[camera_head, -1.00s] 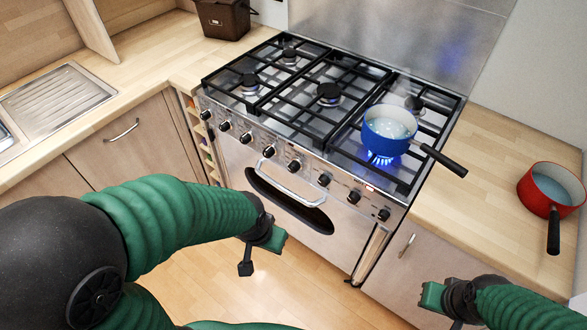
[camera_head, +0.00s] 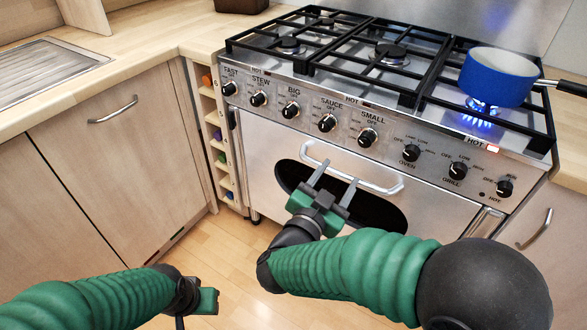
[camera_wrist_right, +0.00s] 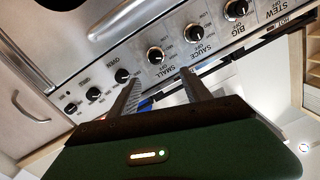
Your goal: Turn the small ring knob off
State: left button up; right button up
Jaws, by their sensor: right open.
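The small ring knob (camera_head: 367,138), black and silver under the label SMALL, sits on the steel control panel (camera_head: 395,130). Its exact turn is hard to read. In the right wrist view the small knob (camera_wrist_right: 155,55) lies just beyond the fingertips. My right gripper (camera_head: 335,178) is open and empty, in front of the oven handle, below and a little left of the knob, apart from it. Its two fingers show in the wrist view (camera_wrist_right: 161,76). My left gripper (camera_head: 208,300) is low at the left, away from the cooker; its jaws cannot be made out.
A blue pan (camera_head: 498,78) stands over a burning blue flame (camera_head: 482,107) on the front right burner. The sauce knob (camera_head: 327,123) is left of the small knob, the oven knob (camera_head: 411,152) right. The oven handle (camera_head: 350,180) juts out below the panel.

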aim_at(364, 143)
jog(key=shift+m+h, duration=0.4)
jog(key=shift+h, duration=0.1)
jog(key=b+x, duration=0.1)
jog(key=x, duration=0.4)
jog(key=f+b+x, duration=0.1)
jog(key=b+x, duration=0.1)
jog(key=x, duration=0.3)
jog(key=b+x, duration=0.2)
jog(key=x, duration=0.3)
jog(key=shift+d+f, duration=0.15)
jog(key=shift+d, duration=0.1)
jog(key=shift+w+d, duration=0.15)
jog(key=shift+w, duration=0.05)
pick_arm(q)
jog(key=s+x, duration=0.1)
jog(key=x, duration=0.5)
jog(key=shift+s+a+f, duration=0.2)
pick_arm(e)
jog(key=shift+c, duration=0.2)
grip_shut()
